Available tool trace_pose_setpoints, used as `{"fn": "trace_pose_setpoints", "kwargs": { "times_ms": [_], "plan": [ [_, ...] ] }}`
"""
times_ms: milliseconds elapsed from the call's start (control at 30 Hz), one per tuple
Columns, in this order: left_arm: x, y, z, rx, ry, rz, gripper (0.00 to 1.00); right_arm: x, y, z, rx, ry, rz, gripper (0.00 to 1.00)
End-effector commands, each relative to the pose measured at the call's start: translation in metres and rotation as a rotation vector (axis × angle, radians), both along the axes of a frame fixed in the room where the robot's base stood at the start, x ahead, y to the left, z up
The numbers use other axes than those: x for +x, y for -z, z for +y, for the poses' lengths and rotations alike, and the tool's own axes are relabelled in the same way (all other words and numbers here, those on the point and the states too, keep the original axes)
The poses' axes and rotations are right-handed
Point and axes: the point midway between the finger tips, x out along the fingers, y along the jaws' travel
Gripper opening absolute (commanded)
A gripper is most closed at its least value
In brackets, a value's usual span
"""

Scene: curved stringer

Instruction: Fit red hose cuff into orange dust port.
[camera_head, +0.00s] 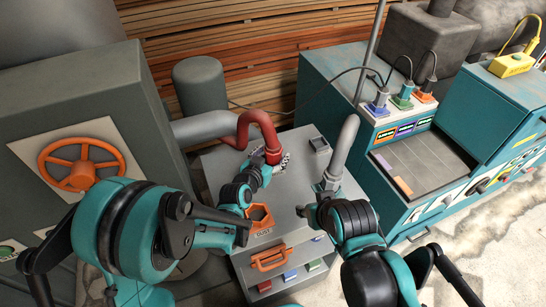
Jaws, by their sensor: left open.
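The red hose (259,120) arches from a grey pipe and comes down to its red cuff (272,155) above the grey cabinet. My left gripper (281,162) is open at the cuff's lower end; whether its fingers touch the cuff is too small to tell. The orange dust port (259,214) is an open orange-rimmed inlet on the cabinet's front left, above a "DUST" label. It is apart from the cuff, and my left forearm passes close to it. My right gripper (325,188) is at the lower end of a grey hose, small and partly hidden by my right wrist.
The grey cabinet (222,165) has an orange handle (271,257) and coloured tabs on its front. The grey hose (345,145) rises at its right. A teal bench (330,75) with coloured plugs stands right. A large grey machine with an orange handwheel (81,163) stands left.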

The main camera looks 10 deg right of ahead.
Motion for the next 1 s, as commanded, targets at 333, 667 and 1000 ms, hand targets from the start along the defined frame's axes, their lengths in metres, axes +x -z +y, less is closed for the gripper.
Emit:
{"fn": "trace_pose_setpoints", "kwargs": {
  "times_ms": [333, 667, 1000],
  "plan": [
    [0.008, 0.003, -0.005, 0.001, 0.000, -0.001, 0.66, 0.000, 0.002, 0.000, 0.000, 0.000, 0.000, 0.40],
    [0.007, 0.002, -0.005, 0.001, 0.000, -0.001, 0.10, 0.000, 0.002, 0.000, 0.000, 0.000, 0.000, 0.40],
    [0.007, -0.008, -0.005, 0.001, 0.000, -0.001, 0.10, 0.000, -0.004, 0.000, 0.000, 0.000, 0.000, 0.40]
  ]
}}
